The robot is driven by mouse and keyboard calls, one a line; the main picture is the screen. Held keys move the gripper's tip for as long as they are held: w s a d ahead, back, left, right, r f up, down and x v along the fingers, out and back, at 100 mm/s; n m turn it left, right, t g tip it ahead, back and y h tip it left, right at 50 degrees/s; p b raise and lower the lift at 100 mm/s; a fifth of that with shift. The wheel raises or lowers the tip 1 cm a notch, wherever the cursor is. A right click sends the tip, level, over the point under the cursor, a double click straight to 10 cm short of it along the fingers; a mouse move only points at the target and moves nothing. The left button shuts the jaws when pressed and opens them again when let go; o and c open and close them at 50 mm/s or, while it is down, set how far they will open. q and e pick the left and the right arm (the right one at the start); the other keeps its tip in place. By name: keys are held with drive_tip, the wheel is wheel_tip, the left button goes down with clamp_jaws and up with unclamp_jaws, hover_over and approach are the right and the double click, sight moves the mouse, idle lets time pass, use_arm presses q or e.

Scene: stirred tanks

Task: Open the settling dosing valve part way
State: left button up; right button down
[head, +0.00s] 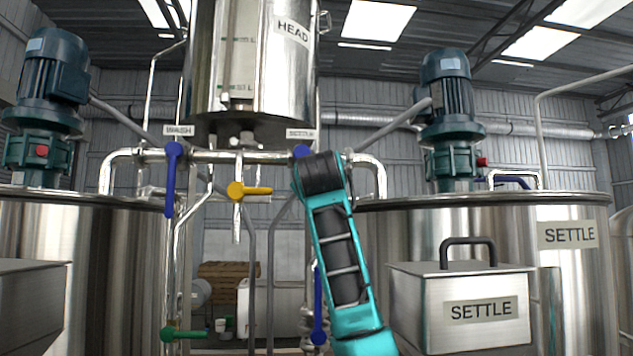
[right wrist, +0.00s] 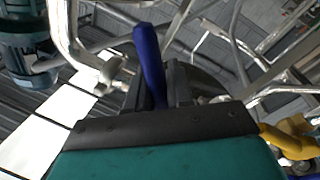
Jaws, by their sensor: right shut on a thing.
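The settling dosing valve sits on the horizontal steel pipe under the head tank, below a small label (head: 301,133) that seems to read SETTLE. Its blue handle (head: 302,151) is mostly hidden by my right gripper (head: 316,172) in the head view; only its top shows. In the right wrist view the blue handle (right wrist: 149,58) stands between the fingers of my right gripper (right wrist: 158,88), which is shut on it. The valve's exact angle is hard to tell. My left gripper is not in view.
A blue handle (head: 171,178) hangs down at the left end of the pipe. A yellow handle (head: 249,190) lies level between the valves. A lower blue handle (head: 318,308) and a green handle (head: 184,334) are below. A SETTLE box (head: 461,283) stands right of my arm.

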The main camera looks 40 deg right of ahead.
drive_tip(key=shift+r, duration=0.1)
idle(0.3)
drive_tip(key=c, duration=1.1)
unclamp_jaws()
drive_tip(key=b+v, duration=0.3)
drive_tip(key=v, duration=1)
